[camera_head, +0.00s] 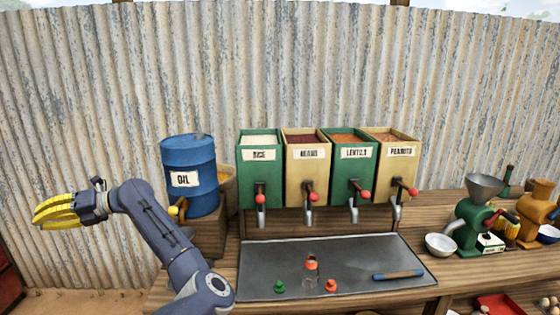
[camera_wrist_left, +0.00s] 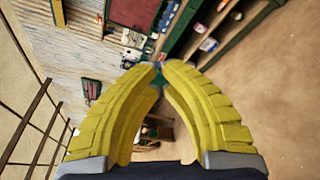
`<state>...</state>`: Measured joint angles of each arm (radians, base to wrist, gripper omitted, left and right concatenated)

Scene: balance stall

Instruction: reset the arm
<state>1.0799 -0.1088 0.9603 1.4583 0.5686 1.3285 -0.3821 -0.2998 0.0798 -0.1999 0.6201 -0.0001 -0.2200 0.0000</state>
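My left gripper (camera_head: 36,217) with yellow fingers is at the far left in the head view, raised in front of the corrugated wall and pointing left. It is well to the left of the blue oil drum. In the left wrist view (camera_wrist_left: 161,65) its yellow fingers bow outward and their tips come together. Nothing is seen held between them. My left arm rises from the counter's left front and bends at the elbow. My right gripper is not in view.
The blue oil drum (camera_head: 188,165) stands on a wooden block right of my arm. Several dispensers (camera_head: 259,178) line the counter's back. A grey tray (camera_head: 345,250) holds small weights (camera_head: 330,286) and a blue-handled tool (camera_head: 398,275). A bowl (camera_head: 440,245) and grinders (camera_head: 477,215) stand right.

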